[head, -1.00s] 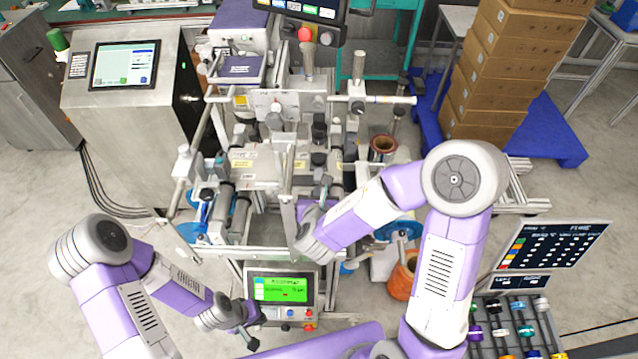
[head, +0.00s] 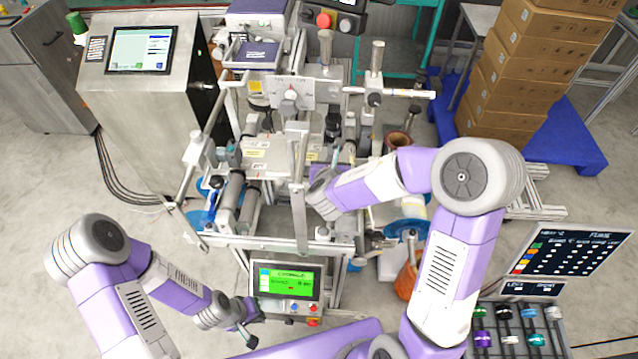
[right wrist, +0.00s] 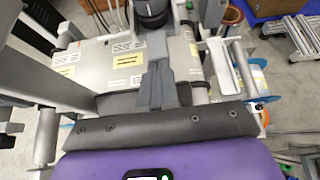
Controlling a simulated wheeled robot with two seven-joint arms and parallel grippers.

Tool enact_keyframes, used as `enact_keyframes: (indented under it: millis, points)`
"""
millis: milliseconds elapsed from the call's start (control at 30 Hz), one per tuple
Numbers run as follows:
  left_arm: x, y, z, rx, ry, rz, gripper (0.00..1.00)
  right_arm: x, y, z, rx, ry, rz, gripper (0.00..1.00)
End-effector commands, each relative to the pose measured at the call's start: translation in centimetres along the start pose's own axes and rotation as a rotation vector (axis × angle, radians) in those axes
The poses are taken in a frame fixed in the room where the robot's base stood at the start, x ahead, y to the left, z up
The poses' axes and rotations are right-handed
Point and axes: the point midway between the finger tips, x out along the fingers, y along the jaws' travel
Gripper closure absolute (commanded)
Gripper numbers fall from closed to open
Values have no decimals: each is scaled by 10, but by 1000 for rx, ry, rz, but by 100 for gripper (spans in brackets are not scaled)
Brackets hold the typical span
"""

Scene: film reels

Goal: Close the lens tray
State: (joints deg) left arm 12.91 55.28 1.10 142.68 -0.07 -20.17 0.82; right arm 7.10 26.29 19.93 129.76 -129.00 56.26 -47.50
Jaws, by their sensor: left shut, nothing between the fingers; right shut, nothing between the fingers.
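A small shallow tray (head: 232,51) with a purple label sticks out from the front of a purple-topped grey box (head: 254,14) at the back of the machine. It looks pulled out, but I cannot be sure it is the lens tray. My right gripper (head: 331,158) is over the middle of the machine, in front of the tray and to its right, apart from it. In the right wrist view its fingers (right wrist: 158,60) are together and empty above the grey plate with yellow labels. My left gripper (head: 252,338) is shut and empty, low beside the green-screen panel (head: 285,284).
The machine's posts, rails and upright bar (head: 299,190) crowd the space around my right gripper. A steel cabinet with a screen (head: 140,50) stands left. Stacked cartons (head: 540,60) stand right. A rack of coloured rolls (head: 515,335) is at lower right.

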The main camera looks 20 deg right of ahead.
Motion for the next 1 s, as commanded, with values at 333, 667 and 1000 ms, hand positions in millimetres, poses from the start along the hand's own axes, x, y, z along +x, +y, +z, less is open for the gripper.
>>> enact_keyframes:
  millis: [333,667,1000]
  points:
    - [0,0,0,1,0,1,100,5,-9,8,10,-13,-15,100]
    - [-2,1,0,1,0,1,100,-29,-6,7,6,-13,-7,100]
    - [-6,3,0,1,0,0,100,-75,-3,3,3,-5,-1,100]
